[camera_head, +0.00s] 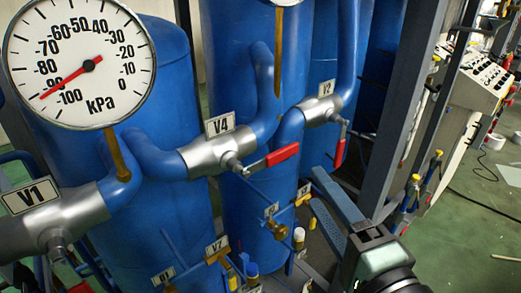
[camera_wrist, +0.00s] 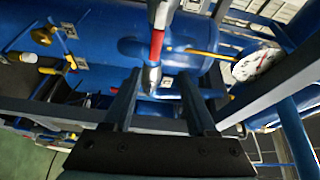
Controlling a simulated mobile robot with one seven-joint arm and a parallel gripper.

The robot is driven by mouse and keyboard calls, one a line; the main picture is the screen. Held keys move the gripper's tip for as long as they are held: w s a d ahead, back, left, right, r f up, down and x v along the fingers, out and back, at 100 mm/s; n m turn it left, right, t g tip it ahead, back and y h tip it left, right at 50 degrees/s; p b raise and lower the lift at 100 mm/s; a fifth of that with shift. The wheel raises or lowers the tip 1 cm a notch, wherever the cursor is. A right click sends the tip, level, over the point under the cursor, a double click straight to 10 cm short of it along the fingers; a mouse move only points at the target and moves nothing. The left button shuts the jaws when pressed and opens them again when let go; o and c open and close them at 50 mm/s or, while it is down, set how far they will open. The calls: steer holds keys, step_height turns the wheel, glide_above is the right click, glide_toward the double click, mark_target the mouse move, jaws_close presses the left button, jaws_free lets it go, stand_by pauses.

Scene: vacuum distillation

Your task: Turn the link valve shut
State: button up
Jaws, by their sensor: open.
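The link valve is not named by any tag I can read. Valve V4 (camera_head: 210,152) is a silver body in the blue pipe between two tanks, with a red-ended lever (camera_head: 272,160) pointing right and slightly up. Valve V2 (camera_head: 318,107) is at upper right, its red lever (camera_head: 340,152) hanging down. Valve V1 (camera_head: 55,222) is at lower left. My gripper (camera_head: 318,186) is open and empty, below and right of V4's lever. In the wrist view, a red lever (camera_wrist: 157,42) shows ahead of my spread fingers (camera_wrist: 160,85), apparently V4's.
A kPa gauge (camera_head: 80,62) stands on the pipe between V1 and V4; its needle is near -90. Small brass valves (camera_head: 278,228) sit below V4. A grey frame post (camera_head: 400,100) rises right of the tanks. Open green floor (camera_head: 450,215) lies to the right.

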mark_target(285, 155)
steer(key=p+x, duration=0.1)
steer(key=x, duration=0.3)
steer(key=p+x, duration=0.2)
steer(key=x, duration=0.1)
steer(key=p+x, duration=0.1)
steer(key=x, duration=0.3)
steer(key=shift+w+a+f, duration=0.15)
steer(key=shift+a+f, duration=0.25)
steer(key=shift+a, duration=0.05)
steer(key=shift+w+a+f, duration=0.1)
steer(key=shift+w+a, duration=0.1)
steer(key=shift+w, duration=0.3)
jaws_close()
stand_by(0.5)
